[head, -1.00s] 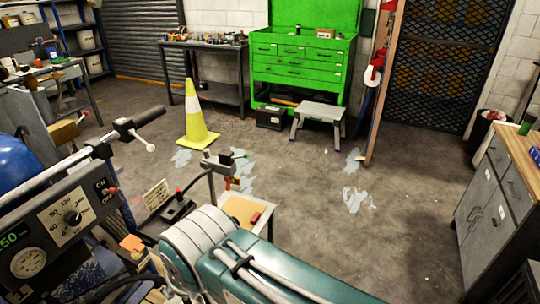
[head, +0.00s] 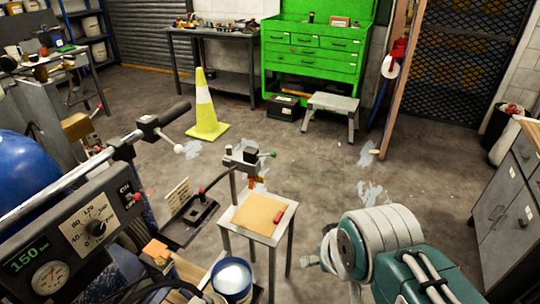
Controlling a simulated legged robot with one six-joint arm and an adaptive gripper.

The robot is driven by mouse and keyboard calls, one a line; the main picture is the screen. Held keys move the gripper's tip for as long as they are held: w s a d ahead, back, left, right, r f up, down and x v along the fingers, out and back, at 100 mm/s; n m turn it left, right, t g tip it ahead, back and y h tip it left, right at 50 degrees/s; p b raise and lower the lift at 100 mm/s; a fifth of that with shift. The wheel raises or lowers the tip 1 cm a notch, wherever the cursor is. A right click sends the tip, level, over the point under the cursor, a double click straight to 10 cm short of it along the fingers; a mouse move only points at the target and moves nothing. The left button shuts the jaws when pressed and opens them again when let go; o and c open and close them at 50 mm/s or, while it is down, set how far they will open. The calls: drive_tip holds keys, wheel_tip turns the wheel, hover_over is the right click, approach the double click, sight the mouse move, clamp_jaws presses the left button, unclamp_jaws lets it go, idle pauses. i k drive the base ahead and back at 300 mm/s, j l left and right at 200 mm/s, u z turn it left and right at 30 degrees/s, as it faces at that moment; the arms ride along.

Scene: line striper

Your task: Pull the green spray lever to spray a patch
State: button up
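The green spray lever appears as a small green ball knob (head: 273,154) on a short rod. It sticks out to the right from a grey and black head (head: 242,157) on a thin upright post. An orange-red part (head: 256,181) hangs below the head. My teal and white arm fills the lower right. A small grey part at its left side, apparently my gripper (head: 312,260), is mostly hidden by the arm. Its fingers cannot be made out. It is below and right of the knob, clearly apart from it.
A small stand (head: 257,231) with a tan top and a red item is between knob and arm. The striper's panel (head: 80,238) with gauge and dial, a handlebar (head: 160,119) and an open can (head: 231,277) are left. A yellow cone (head: 205,115) stands behind. Pale floor patches show.

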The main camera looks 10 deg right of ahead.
sight(272, 154)
drive_tip(key=i+l, duration=0.9)
drive_tip(key=j+u, duration=0.05)
